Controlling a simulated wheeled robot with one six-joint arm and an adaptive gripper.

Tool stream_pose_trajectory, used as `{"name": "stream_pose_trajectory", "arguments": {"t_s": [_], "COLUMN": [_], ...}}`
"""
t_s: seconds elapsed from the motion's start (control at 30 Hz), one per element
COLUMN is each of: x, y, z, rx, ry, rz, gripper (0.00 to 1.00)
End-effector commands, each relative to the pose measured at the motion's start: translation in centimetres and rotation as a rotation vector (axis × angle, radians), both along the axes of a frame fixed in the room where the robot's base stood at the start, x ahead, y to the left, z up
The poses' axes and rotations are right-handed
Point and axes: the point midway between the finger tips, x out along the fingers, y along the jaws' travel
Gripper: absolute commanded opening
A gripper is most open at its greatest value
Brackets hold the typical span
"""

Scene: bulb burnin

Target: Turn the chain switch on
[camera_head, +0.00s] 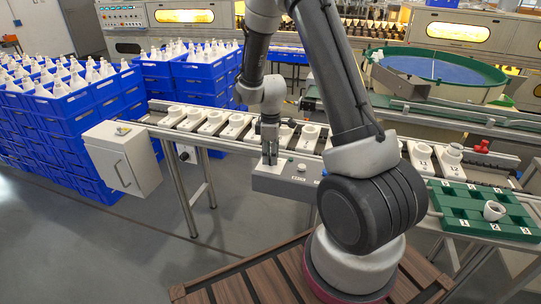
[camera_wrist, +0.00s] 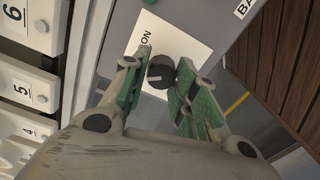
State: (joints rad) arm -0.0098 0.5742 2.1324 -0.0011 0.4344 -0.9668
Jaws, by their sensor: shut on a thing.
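The chain switch is a round black knob (camera_wrist: 161,72) on a white plate (camera_wrist: 184,44) marked "ON", in the wrist view. A pale mark on the knob points to the left in the picture, while "ON" stands above and left of it. My gripper (camera_wrist: 160,76) has its green-padded fingers on either side of the knob and is shut on it. In the head view my gripper (camera_head: 269,160) points down at the top of the grey control box (camera_head: 285,183) at the conveyor's front edge. The knob is hidden there by the fingers.
The conveyor (camera_head: 180,133) with white numbered holders runs behind the box. A white cabinet (camera_head: 123,160) stands at its left end. A green tray (camera_head: 480,212) is at the right. Blue crates (camera_head: 65,120) are stacked at the left.

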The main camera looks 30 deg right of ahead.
Motion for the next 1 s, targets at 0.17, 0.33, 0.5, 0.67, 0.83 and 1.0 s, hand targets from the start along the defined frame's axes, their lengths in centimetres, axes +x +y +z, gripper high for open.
{"name": "stream_pose_trajectory", "arguments": {"t_s": [0.17, 0.33, 0.5, 0.67, 0.83, 1.0], "x": [-0.02, -0.02, 0.0, 0.04, 0.07, 0.12], "y": [0.08, 0.1, 0.09, 0.07, 0.05, 0.02], "z": [0.01, 0.01, 0.01, 0.01, 0.01, 0.02], "rx": [0.001, 0.001, 0.001, 0.001, 0.001, 0.001], "ry": [0.001, 0.001, 0.002, 0.002, 0.002, 0.001], "rz": [-0.006, -0.045, -0.138, -0.269, -0.43, -0.592], "gripper": [0.04, 0.04, 0.04, 0.04, 0.04, 0.04]}}
